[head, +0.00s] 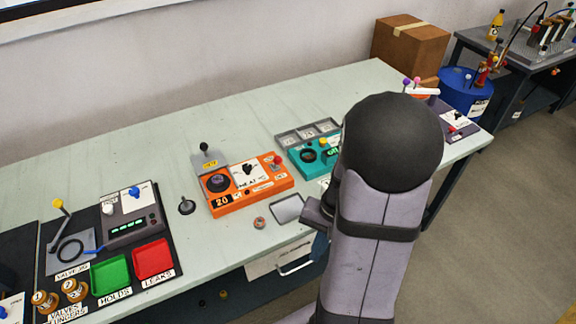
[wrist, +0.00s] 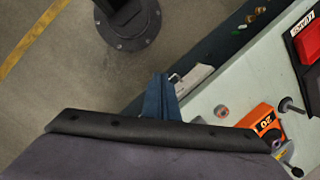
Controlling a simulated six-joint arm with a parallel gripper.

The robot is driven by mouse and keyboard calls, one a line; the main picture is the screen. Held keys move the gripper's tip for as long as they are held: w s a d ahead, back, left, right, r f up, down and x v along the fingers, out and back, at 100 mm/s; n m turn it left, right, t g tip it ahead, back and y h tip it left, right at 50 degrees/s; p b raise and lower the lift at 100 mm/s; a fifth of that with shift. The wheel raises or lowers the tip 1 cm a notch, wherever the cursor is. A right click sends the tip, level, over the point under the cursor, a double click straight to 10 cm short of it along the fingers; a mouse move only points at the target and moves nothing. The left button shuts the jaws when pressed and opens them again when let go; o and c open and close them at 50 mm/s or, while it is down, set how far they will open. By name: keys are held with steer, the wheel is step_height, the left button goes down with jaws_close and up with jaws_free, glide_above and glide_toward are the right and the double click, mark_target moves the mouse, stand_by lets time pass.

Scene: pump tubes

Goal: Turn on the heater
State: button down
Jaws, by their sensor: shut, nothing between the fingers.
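The heater is an orange box (head: 230,207) near the middle of the bench in the head view. It has a "HEAT" label, a display reading 20, a round dark dial on the left, a black knob on a white panel and a small red-topped lever at the right. Part of this orange box (wrist: 262,118) shows at the right of the wrist view, partly covered by my wrist. My gripper (wrist: 160,82) is shut and empty, its bluish fingers over the bench's front edge, apart from the heater. In the head view my arm hides most of the gripper.
A teal device (head: 297,160) stands right of the heater, partly behind my arm. A black-knobbed lever (head: 204,148) stands behind the heater. Left are a grey panel, a green tray (head: 110,275) and a red tray (head: 153,259). A small ring (head: 259,222) lies in front.

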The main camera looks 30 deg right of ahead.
mark_target(277, 163)
steer(key=w+d+r+m+t, duration=0.3)
steer(key=w+d+m+t, duration=0.1)
steer(key=w+m, duration=0.6)
steer(key=w+d+r+m+t+h, duration=0.1)
steer(key=w+d+r+m+t, duration=0.2)
steer(key=w+d+m, duration=0.3)
steer(key=w+m+t, duration=0.1)
steer(key=w+m, duration=0.3)
steer(key=m, duration=0.1)
steer(key=shift+d, duration=0.1)
steer(key=x, duration=1)
steer(key=shift+w+f+b, duration=0.1)
steer(key=shift+f+b, duration=0.05)
steer(key=shift+b, duration=0.15)
steer(key=shift+w+a+r+p, duration=0.3)
steer(key=shift+w+p, duration=0.15)
steer(key=shift+w, duration=0.1)
steer(key=shift+w+a+r+p, duration=0.2)
steer(key=shift+w+r+p, duration=0.2)
steer(key=shift+w, duration=0.1)
steer(key=shift+w+a+r+p, duration=0.25)
steer(key=shift+w+p, duration=0.2)
steer(key=shift+w, duration=0.1)
